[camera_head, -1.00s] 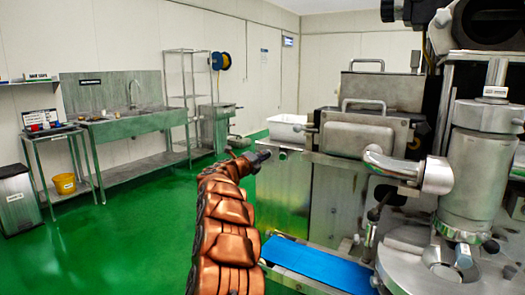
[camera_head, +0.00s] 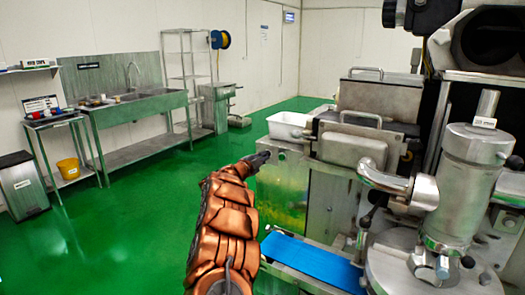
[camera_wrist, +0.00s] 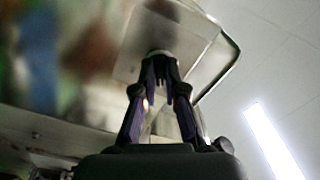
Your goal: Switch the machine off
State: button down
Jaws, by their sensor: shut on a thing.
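The machine (camera_head: 318,195) is a large stainless steel unit on the right in the head view. My gripper (camera_head: 264,157) is at the upper left corner of its front panel, reached by my copper-coloured arm. A small green round part (camera_head: 282,155) shows on the panel just right of the fingertips. In the wrist view my gripper (camera_wrist: 159,58) has its dark fingers drawn together at the tips, close to a pale, boxy metal part (camera_wrist: 186,38). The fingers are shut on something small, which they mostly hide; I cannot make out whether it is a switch.
A white tray (camera_head: 288,124) sits on the machine's top above my gripper. A blue conveyor belt (camera_head: 310,262) juts out low in front. A steel sink bench (camera_head: 140,108), a small table and a bin stand at the left. The green floor (camera_head: 120,240) between is clear.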

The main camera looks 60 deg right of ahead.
jog(key=shift+f+n+p, duration=0.1)
jog(key=shift+n+p, duration=0.9)
jog(key=shift+n, duration=0.2)
jog(key=c, duration=1.2)
grip_release()
jog(key=shift+c, duration=0.2)
jog(key=a, duration=1.2)
jog(key=shift+s, duration=0.3)
